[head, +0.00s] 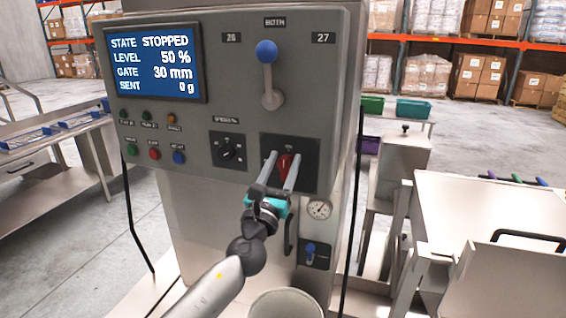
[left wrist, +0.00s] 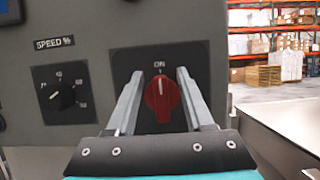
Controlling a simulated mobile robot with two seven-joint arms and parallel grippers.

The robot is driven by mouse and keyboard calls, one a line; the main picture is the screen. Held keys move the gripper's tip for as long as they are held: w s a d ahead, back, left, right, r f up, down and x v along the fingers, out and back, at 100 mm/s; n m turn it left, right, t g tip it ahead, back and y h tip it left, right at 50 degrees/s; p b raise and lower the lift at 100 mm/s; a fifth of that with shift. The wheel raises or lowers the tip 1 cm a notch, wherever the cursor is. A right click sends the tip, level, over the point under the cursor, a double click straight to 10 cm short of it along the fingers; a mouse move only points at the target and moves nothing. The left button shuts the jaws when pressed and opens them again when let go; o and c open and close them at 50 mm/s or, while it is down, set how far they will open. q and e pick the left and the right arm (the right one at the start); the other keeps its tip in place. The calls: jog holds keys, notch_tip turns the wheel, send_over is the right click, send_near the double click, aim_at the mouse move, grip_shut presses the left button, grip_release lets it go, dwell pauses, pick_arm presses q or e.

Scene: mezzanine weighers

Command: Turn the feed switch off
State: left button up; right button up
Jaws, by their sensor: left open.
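The feed switch (head: 285,166) is a red rotary knob on a dark square plate on the grey control panel. In the left wrist view the red knob (left wrist: 162,97) has its white mark pointing up at the label ON. My left gripper (head: 281,158) is open, with one finger on each side of the knob. In the left wrist view the fingers (left wrist: 161,80) stand clear of the knob, with gaps on both sides. I cannot tell how deep the fingertips reach. My right gripper is not in view.
The display (head: 152,62) reads STATE STOPPED. A blue-topped lever (head: 267,75) stands above the switch, and a speed dial (head: 228,149) is to its left. Below are a round gauge (head: 319,209) and a white bucket (head: 285,303). A steel table (head: 480,215) stands at right.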

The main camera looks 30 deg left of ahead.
pick_arm(q)
jog(key=shift+c, duration=0.4)
grip_shut()
